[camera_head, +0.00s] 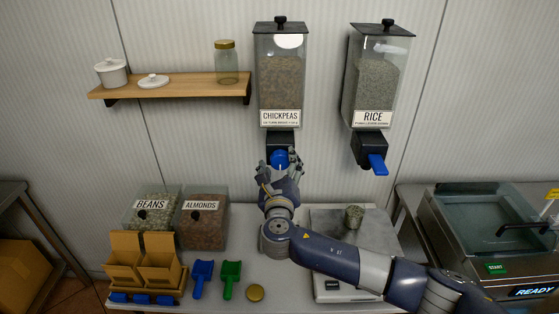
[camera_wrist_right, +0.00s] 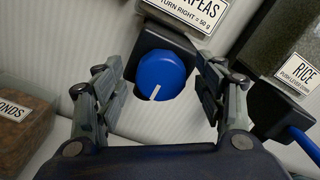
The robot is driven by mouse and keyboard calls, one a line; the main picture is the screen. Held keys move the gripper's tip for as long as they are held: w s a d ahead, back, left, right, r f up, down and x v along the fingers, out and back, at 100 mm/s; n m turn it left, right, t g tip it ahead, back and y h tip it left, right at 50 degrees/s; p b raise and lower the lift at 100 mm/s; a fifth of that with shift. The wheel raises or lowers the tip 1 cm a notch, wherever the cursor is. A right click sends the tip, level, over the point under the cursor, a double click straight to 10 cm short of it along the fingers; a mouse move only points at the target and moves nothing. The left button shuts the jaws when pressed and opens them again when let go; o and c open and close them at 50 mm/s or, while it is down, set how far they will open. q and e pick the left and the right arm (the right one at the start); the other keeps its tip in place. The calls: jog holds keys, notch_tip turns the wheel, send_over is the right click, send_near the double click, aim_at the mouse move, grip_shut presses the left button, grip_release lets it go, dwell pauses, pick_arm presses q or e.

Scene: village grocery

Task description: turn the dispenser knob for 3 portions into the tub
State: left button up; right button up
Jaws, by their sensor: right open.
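The blue dispenser knob (camera_head: 279,158) is on the black outlet under the chickpeas dispenser (camera_head: 280,80). In the right wrist view the round knob (camera_wrist_right: 166,74) shows a white mark pointing down and slightly left. My right gripper (camera_head: 279,167) is open in front of the knob. In the right wrist view its fingers (camera_wrist_right: 160,88) are on either side of the knob, with gaps visible. A small grey-green cup (camera_head: 354,217) stands on the scale to the right; I cannot tell whether it is the tub. The space below the knob is hidden by my right arm. My left gripper is out of view.
The rice dispenser (camera_head: 376,90) with a blue lever (camera_head: 377,165) hangs to the right. The scale (camera_head: 380,240) is partly behind my arm.

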jog(key=shift+w, duration=0.45)
jog(key=c, duration=1.1)
jog(key=shift+o, duration=0.2)
jog(key=shift+f+m, duration=0.1)
jog(key=shift+m, duration=0.3)
